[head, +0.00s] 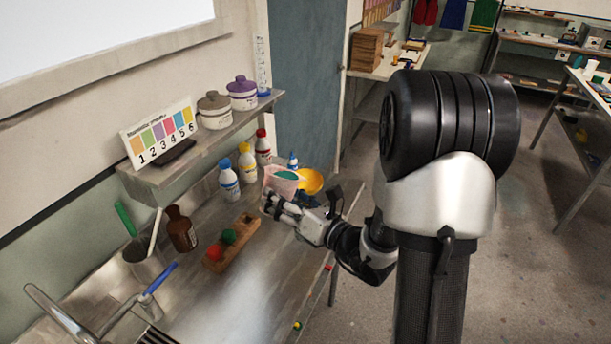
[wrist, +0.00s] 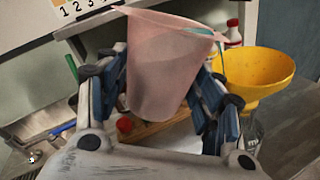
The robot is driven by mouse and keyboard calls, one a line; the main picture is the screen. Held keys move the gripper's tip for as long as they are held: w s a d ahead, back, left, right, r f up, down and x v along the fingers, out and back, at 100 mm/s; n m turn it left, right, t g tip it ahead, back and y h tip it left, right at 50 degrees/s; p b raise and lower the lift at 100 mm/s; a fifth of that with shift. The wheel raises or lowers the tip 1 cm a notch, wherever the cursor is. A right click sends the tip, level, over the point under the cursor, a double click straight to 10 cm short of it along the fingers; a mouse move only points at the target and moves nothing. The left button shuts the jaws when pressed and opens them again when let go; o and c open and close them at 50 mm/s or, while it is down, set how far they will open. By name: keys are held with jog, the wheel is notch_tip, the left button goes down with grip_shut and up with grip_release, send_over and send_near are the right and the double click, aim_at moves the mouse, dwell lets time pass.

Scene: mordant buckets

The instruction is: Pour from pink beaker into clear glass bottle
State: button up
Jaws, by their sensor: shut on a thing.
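My gripper (head: 276,203) is shut on the pink beaker (head: 273,182), which also fills the middle of the wrist view (wrist: 165,70) between my fingers. The beaker is tilted with its lip to the right, and teal liquid shows inside near the rim. In the wrist view a thin teal streak drops from the lip towards the near left side of a yellow funnel (wrist: 255,78). The funnel (head: 310,181) is just right of the beaker. Under it part of the clear glass bottle (wrist: 252,136) shows; in the head view the bottle is hidden.
White bottles with blue (head: 228,180), yellow (head: 247,163) and red (head: 263,147) caps stand behind the beaker. A wooden rack (head: 241,234) with red and green items, a brown bottle (head: 180,230) and a metal pot (head: 146,263) lie left. A shelf (head: 190,155) overhangs the bench.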

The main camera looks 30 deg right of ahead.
aim_at(293, 188)
jog(key=shift+w+d+r+m+p, duration=0.1)
jog(key=shift+d+r+m+p, duration=0.15)
jog(key=shift+r+p, duration=0.35)
jog(key=shift+w+d+r+m+p, duration=0.1)
jog(key=shift+r+m+p, duration=0.25)
jog(key=shift+p, duration=0.4)
jog(key=shift+w+d+r+m+p, duration=0.1)
jog(key=shift+d+r+m+p, duration=0.1)
jog(key=shift+r+p, duration=0.4)
jog(key=shift+d+f+m+p, duration=0.15)
jog(key=shift+f+m+p, duration=0.25)
jog(key=shift+m+p, duration=0.4)
dwell(1.6)
jog(key=shift+r+m+g+p, duration=0.5)
jog(key=shift+m+p, duration=0.3)
jog(key=shift+p, duration=0.5)
dwell(1.4)
dwell(1.0)
